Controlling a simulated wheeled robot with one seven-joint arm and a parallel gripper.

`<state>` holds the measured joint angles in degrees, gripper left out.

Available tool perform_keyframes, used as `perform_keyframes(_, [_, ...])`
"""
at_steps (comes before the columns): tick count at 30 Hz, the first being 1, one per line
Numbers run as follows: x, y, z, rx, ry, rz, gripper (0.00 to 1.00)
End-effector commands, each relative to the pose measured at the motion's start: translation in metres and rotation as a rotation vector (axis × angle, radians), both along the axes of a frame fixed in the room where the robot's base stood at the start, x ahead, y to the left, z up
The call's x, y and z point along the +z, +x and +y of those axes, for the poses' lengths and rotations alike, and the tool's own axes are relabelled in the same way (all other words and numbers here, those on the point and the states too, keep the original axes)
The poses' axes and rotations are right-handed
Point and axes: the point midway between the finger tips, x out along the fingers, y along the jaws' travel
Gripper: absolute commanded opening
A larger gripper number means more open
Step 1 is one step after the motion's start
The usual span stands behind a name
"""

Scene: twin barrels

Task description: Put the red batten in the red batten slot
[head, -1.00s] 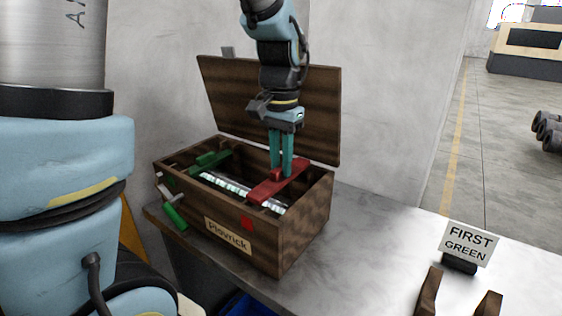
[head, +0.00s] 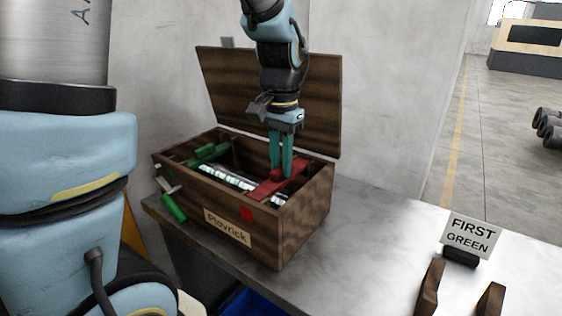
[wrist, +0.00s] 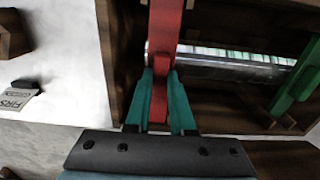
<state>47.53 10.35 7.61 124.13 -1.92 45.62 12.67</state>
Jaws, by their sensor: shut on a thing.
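The red batten (head: 268,188) lies crosswise over the right part of an open wooden box (head: 305,220), above a shiny barrel (head: 230,181). My gripper (head: 281,172) points down and is shut on the batten's raised middle. In the wrist view, its teal fingers (wrist: 161,112) close on both sides of the red batten (wrist: 165,35). A red square (head: 246,214) marks the box's front, near the batten's front end. The red slot itself is hidden; I cannot tell whether the batten rests in it.
A green batten (head: 208,154) crosses the box's left part. The raised lid (head: 225,75) stands behind my gripper. A green-handled lever (head: 172,205) hangs at the box's left front. A "FIRST GREEN" sign (head: 472,237) and brown wooden supports (head: 432,288) stand right. Bench between is clear.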

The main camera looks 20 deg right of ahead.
Motion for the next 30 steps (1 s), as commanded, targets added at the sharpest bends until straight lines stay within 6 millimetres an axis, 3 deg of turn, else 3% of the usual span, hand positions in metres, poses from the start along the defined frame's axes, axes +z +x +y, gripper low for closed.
perform_keyframes(29, [-0.024, 0.0, 0.0, 0.0, 0.0, 0.0, 0.0])
perform_keyframes(30, [-0.023, 0.0, 0.0, 0.0, 0.0, 0.0, 0.26])
